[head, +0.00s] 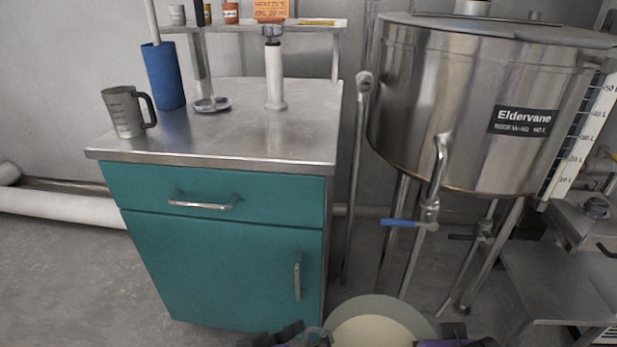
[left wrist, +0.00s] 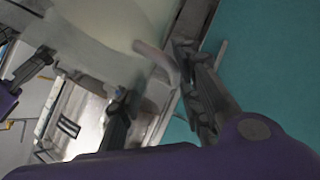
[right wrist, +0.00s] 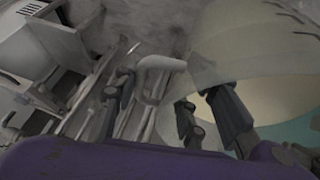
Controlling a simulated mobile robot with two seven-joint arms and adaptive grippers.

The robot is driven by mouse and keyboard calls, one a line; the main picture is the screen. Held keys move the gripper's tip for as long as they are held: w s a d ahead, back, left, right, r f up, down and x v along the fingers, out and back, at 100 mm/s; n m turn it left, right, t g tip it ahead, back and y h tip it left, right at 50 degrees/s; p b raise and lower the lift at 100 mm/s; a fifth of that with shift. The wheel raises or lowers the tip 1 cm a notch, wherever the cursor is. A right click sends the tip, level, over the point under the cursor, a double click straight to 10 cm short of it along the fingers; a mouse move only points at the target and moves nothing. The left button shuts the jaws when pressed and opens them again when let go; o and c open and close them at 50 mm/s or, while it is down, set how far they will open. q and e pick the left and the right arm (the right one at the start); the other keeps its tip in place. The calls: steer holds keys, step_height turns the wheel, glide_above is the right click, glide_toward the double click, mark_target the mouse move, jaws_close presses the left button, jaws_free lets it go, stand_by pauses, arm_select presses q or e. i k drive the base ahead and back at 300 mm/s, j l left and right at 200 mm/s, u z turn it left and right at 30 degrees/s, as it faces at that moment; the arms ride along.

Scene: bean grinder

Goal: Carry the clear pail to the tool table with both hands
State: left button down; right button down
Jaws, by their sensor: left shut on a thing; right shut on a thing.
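The clear pail (head: 385,312) is at the bottom edge of the head view, with pale cream contents; its lower part is out of frame. My left gripper (head: 291,337) is at its left side and my right gripper (head: 452,336) at its right side, both partly cut off. In the left wrist view the left fingers (left wrist: 158,92) are shut on a side grip of the pail (left wrist: 110,22). In the right wrist view the right fingers (right wrist: 158,98) are around a grip beside the pail (right wrist: 215,45). The tool table (head: 215,142), a teal cabinet with a steel top, stands ahead to the left.
On the table's top stand a grey measuring jug (head: 124,112), a blue cylinder (head: 164,76), a ladle-like tool (head: 212,104) and a white-handled tool (head: 274,75). The front of the top is clear. A steel kettle (head: 440,110) with a blue-handled tap (head: 400,222) stands right.

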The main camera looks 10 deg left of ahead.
mark_target(268, 131)
steer(key=j, duration=0.65)
steer(key=k+j, duration=0.15)
steer(key=j, duration=0.5)
steer(key=u, duration=0.05)
